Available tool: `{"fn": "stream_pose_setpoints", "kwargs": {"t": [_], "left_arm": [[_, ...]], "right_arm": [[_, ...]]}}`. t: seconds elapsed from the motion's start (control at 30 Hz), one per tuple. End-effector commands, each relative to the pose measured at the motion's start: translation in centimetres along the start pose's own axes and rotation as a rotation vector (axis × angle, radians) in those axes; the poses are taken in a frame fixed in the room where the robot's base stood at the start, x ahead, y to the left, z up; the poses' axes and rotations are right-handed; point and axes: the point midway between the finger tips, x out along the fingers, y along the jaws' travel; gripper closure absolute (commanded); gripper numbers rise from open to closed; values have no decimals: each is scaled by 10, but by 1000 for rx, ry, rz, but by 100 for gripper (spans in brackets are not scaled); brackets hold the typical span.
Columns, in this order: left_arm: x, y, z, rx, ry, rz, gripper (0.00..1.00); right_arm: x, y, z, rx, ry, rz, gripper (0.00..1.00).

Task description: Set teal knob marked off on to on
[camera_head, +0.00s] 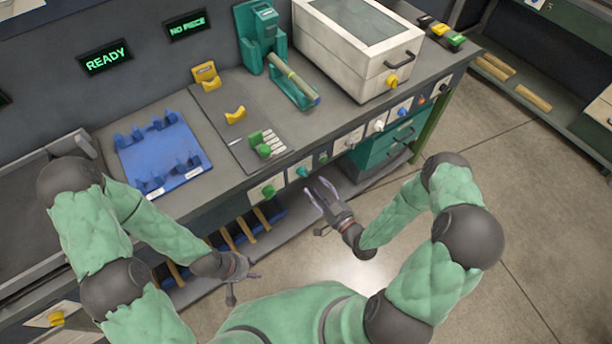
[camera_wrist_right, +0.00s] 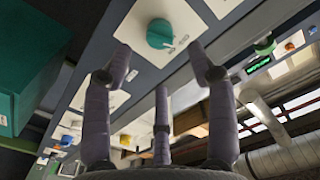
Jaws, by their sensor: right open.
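My left gripper (camera_head: 245,277) hangs low, left of the knobs, away from the panel.
A green knob (camera_head: 268,191) is left of the teal one; several other knobs run right along the panel. A teal drawer unit (camera_head: 385,148) stands below, right of my right gripper. On the bench are a blue rack (camera_head: 160,155) and a white lidded box (camera_head: 345,65).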

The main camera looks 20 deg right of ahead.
Motion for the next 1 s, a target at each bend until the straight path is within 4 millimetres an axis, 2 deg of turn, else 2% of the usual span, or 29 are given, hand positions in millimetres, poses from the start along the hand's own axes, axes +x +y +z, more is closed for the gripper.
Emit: {"fn": "stream_pose_setpoints", "kwargs": {"t": [0.2, 0.4, 0.6, 0.83, 0.87, 1.0], "left_arm": [[5, -2, 0, 0, 0, 0, 60], [8, -3, -1, 0, 1, 0, 60], [8, -3, -1, 0, 1, 0, 60], [8, -3, -1, 0, 1, 0, 60], [8, -3, -1, 0, 1, 0, 60], [8, -3, -1, 0, 1, 0, 60]], "right_arm": [[35, -2, 1, -1, 0, -5, 42], [58, -1, 1, 0, -1, -3, 42], [66, -1, 0, 0, -1, -1, 42], [67, 0, 0, 1, -1, 0, 42], [66, 0, 0, 1, -1, 0, 48], [66, 0, 0, 1, -1, 0, 87]]}}
